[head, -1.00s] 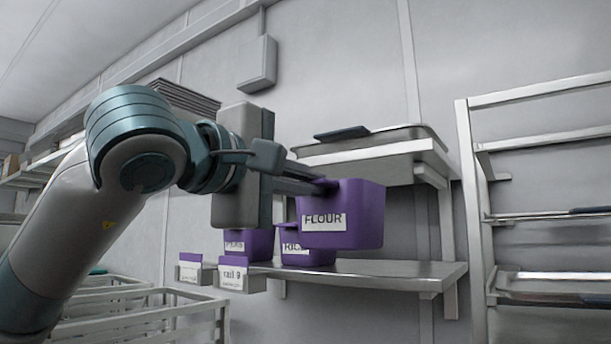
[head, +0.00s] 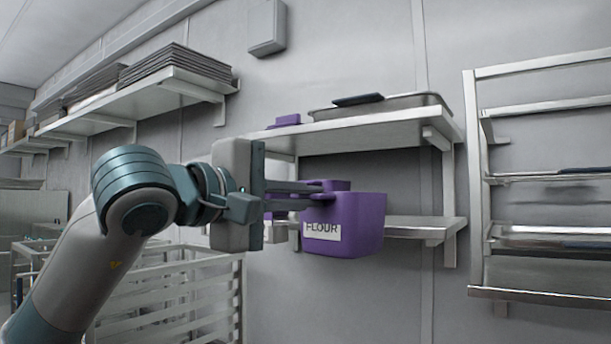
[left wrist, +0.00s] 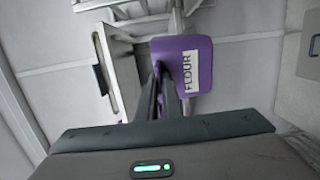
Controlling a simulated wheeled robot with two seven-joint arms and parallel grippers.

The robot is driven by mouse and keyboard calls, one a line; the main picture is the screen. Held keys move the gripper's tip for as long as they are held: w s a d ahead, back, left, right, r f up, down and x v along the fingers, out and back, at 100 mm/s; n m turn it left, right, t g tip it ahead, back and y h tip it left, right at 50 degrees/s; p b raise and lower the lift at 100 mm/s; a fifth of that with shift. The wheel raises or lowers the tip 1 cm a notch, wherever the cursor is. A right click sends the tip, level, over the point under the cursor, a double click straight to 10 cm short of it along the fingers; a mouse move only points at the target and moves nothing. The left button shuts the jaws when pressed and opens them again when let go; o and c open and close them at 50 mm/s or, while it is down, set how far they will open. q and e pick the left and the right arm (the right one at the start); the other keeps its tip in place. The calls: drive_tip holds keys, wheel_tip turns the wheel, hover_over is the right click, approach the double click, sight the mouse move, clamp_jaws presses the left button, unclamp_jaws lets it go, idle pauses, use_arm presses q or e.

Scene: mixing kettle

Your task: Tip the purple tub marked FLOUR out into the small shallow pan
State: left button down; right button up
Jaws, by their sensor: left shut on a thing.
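The purple tub marked FLOUR (head: 350,225) is held upright in the air in front of the wall shelves. It also shows in the left wrist view (left wrist: 203,85), with its label along the side. My left gripper (head: 318,188) is shut on the tub's upper edge, and its arm comes in from the left. The fingers show in the left wrist view (left wrist: 158,85) touching the tub. The small shallow pan cannot be made out for certain. My right gripper is not in view.
Other purple tubs stand partly hidden behind the held one on the lower shelf (head: 425,224). A wide metal tray (head: 385,108) with a dark object lies on the upper shelf (head: 375,130). A tray rack (head: 475,180) stands at right and a rail frame (head: 170,290) at lower left.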

use_arm(q)
drive_tip(key=w+a+f, duration=0.1)
drive_tip(key=a+f, duration=0.2)
drive_tip(key=f, duration=0.8)
drive_tip(key=w+a+f+g+h, duration=0.1)
drive_tip(key=a+f, duration=0.2)
drive_tip(key=f, duration=0.8)
drive_tip(key=w+a+f, duration=0.2)
drive_tip(key=f, duration=0.8)
drive_tip(key=s+a+f+n+t+y, duration=0.1)
drive_tip(key=s+a+f, duration=0.3)
drive_tip(key=f, duration=0.4)
drive_tip(key=s+a+f+n+t+y+b, duration=0.1)
drive_tip(key=s+a+f+y, duration=0.1)
drive_tip(key=s+a+f, duration=0.3)
drive_tip(key=s+a+f+n+t+y, duration=0.1)
drive_tip(key=s+a+f, duration=0.3)
drive_tip(key=f, duration=0.7)
drive_tip(key=shift+s+a+f+t+y, duration=0.3)
drive_tip(key=shift+s+a+t, duration=0.15)
drive_tip(key=shift+a, duration=0.35)
drive_tip(key=shift+w+d, duration=0.1)
